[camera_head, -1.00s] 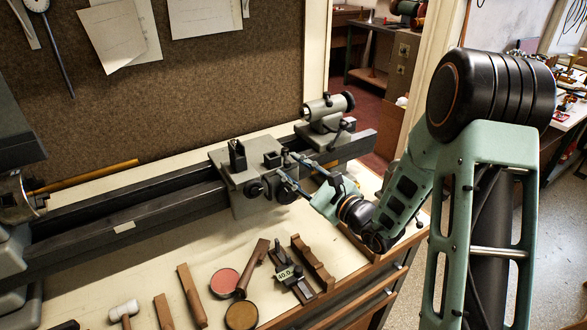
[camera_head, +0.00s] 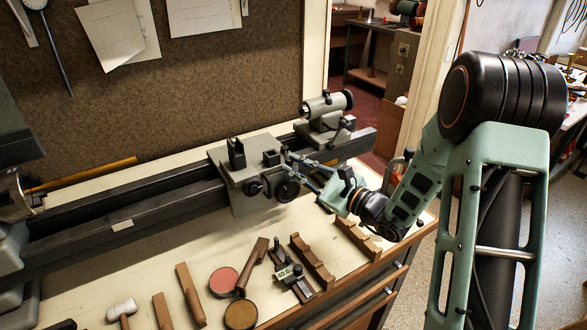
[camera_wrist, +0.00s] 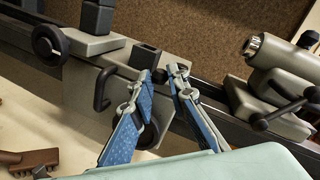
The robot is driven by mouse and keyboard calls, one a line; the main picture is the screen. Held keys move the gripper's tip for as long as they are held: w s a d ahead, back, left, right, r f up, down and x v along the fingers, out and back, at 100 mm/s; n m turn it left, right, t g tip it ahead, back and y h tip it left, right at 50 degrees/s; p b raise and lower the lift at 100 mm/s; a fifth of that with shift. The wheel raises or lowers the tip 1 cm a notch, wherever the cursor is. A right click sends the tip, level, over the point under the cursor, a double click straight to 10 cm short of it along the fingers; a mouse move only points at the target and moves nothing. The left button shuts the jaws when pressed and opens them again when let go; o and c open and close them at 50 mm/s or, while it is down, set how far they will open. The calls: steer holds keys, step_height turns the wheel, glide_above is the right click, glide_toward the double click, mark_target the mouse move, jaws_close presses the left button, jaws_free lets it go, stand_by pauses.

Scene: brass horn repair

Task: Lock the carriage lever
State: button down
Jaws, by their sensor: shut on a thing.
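The grey lathe carriage (camera_head: 236,192) sits on the dark bed. It also shows in the wrist view (camera_wrist: 84,104), with a dark C-shaped handle (camera_wrist: 102,89) and a handwheel (camera_wrist: 149,134) partly behind a finger. My gripper (camera_head: 294,166) reaches in from the right at the carriage's right side. In the wrist view its two blue fingers (camera_wrist: 159,78) stand on either side of a small dark part, which I take to be the carriage lever (camera_wrist: 160,76). The gripper is shut on it. The fingers hide most of the lever, so its locked state cannot be told.
The tailstock (camera_head: 327,112) stands close to the right of the gripper, with its own dark lever (camera_wrist: 284,108) in the wrist view. Wooden blocks (camera_head: 312,262), a mallet (camera_head: 122,309) and round tins (camera_head: 241,315) lie on the bench in front. The bed left of the carriage is clear.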

steer(key=shift+w+d+n+g+y+b, duration=0.5)
steer(key=shift+n+g+y, duration=0.2)
steer(key=shift+n+g, duration=0.55)
steer(key=shift+w+d+n+g+y+b, duration=0.4)
steer(key=shift+d+n+g+y, duration=0.4)
steer(key=shift+g, duration=0.8)
steer(key=shift+w+d+n+g+y+b, duration=0.4)
steer(key=shift+w+n+g+y, duration=0.15)
steer(key=shift+n+g, duration=0.75)
steer(key=shift+g, duration=0.35)
steer(key=c, duration=1.8)
jaws_free()
steer(key=shift+c, duration=0.2)
steer(key=shift+d, duration=0.1)
steer(key=s+d, duration=0.1)
steer(key=d, duration=0.6)
steer(key=shift+d, duration=0.15)
steer(key=shift+s, duration=0.1)
